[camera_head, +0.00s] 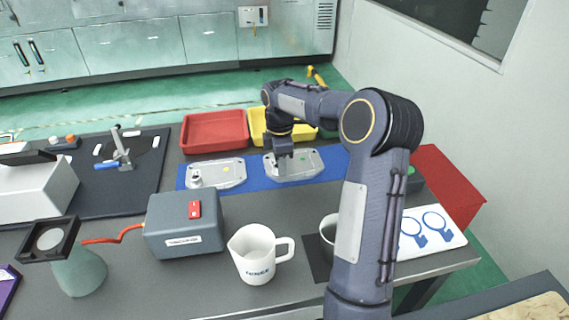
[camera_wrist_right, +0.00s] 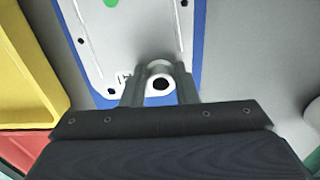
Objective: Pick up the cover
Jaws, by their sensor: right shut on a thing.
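The cover (camera_head: 300,164) is a flat grey cast plate with a green dot, on the right part of a blue mat (camera_head: 247,178). My right gripper (camera_head: 281,163) points down at the left end of the cover. In the right wrist view the two fingers are shut on a round raised boss with a dark hole (camera_wrist_right: 160,84) at the end of the cover (camera_wrist_right: 135,40). The cover appears flat on the mat; I cannot tell any gap beneath it. My left gripper is not in view.
Behind the mat stand a red tray (camera_head: 213,132) and a yellow tray (camera_head: 262,137). Nearer are a grey box (camera_head: 184,226), a white jug (camera_head: 255,262) and a mug (camera_head: 328,228) partly hidden by my arm. A toggle clamp (camera_head: 121,155) stands on a dark mat at left.

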